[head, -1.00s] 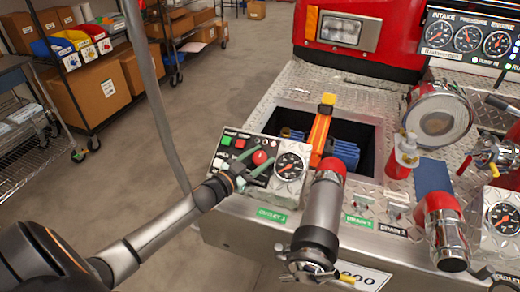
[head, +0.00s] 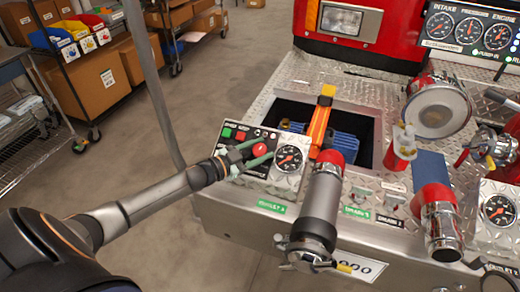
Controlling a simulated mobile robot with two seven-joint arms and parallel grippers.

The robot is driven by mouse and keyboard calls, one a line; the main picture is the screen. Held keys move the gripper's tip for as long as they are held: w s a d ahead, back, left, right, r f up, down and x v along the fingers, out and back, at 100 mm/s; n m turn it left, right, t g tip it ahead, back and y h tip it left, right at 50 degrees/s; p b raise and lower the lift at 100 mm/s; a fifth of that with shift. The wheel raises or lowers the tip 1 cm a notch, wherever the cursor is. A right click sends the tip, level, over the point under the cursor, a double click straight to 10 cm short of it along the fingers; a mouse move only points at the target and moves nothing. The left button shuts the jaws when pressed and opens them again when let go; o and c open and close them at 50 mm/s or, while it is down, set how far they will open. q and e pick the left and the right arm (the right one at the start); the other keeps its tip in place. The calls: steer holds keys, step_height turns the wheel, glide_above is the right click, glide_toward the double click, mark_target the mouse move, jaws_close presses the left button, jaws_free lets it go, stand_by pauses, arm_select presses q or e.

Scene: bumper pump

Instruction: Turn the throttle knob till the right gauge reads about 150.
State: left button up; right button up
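The red round knob (head: 260,149) sits on the small panel with red and green buttons at the near left of the pump deck. My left gripper (head: 257,152) has its green fingers apart, one on each side of the knob. I cannot tell whether they touch it. A round gauge (head: 288,159) is just right of the knob. The upper panel at the far right holds the gauges marked intake, pressure and engine; the rightmost is the engine gauge (head: 497,37). Its reading is too small to tell. My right gripper is not in view.
A red-ended metal outlet pipe (head: 320,205) stands close right of the knob panel. An orange lever (head: 320,122) rises from the deck opening behind. Another gauge (head: 498,209) is at the lower right.

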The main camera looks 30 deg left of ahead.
arm_select(q)
steer(key=o, duration=0.5)
steer(key=shift+c, duration=0.2)
steer(key=v, duration=1.2)
steer(key=shift+s+p, duration=0.2)
steer(key=shift+p, duration=0.1)
steer(key=shift+r, duration=0.15)
steer(key=s+d+f+n+g+y, duration=0.1)
steer(key=s+d+f+n+g, duration=0.2)
steer(key=s+d+f, duration=0.4)
steer(key=s+d+f+n+g+y+p, duration=0.1)
steer(key=s+d+f+n+g+y, duration=0.1)
steer(key=s+d+f, duration=0.6)
steer(key=d+f+n+g, duration=0.1)
steer(key=d+f, duration=0.1)
steer(key=d, duration=0.4)
steer(key=shift+s+d+f+g, duration=0.15)
steer(key=shift+s+d+g, duration=0.1)
steer(key=shift+s+g, duration=0.15)
stand_by(1.6)
